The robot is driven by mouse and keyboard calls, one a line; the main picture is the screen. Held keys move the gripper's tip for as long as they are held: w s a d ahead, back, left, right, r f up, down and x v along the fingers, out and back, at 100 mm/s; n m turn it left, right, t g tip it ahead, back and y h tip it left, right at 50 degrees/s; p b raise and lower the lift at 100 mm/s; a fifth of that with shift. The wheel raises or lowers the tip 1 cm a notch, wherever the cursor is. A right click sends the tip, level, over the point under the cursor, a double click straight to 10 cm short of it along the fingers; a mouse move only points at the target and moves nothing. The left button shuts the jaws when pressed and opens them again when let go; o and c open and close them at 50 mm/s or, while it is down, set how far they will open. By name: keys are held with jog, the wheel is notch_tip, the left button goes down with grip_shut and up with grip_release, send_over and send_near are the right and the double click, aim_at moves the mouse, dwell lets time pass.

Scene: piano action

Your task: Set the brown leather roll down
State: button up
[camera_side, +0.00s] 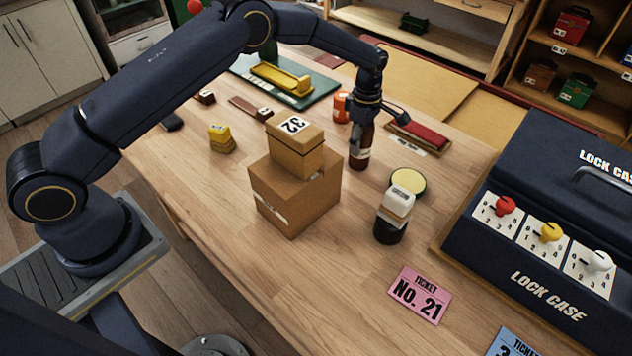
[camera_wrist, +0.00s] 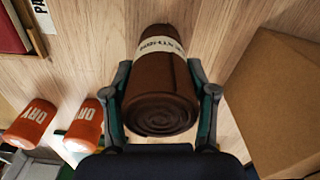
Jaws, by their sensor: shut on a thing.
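The brown leather roll (camera_side: 357,161) has a pale paper band with print and hangs upright beneath my gripper (camera_side: 365,122). In the wrist view the roll (camera_wrist: 158,100) shows its spiral end towards the camera, and my gripper (camera_wrist: 160,82) has one finger on each side of it. The gripper is shut on the roll. The roll's lower end is at or very near the wooden table (camera_side: 330,285); I cannot tell whether it touches.
A cardboard box (camera_side: 285,210) bearing a smaller box marked 32 (camera_side: 296,155) stands just left of the roll. Orange DRY containers (camera_wrist: 32,122) stand close by. A red item (camera_side: 422,133) on a tray lies behind right. A yellow-topped round tin (camera_side: 407,181) sits in front right.

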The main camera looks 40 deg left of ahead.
jog(key=shift+f, duration=0.1)
jog(key=o, duration=1.2)
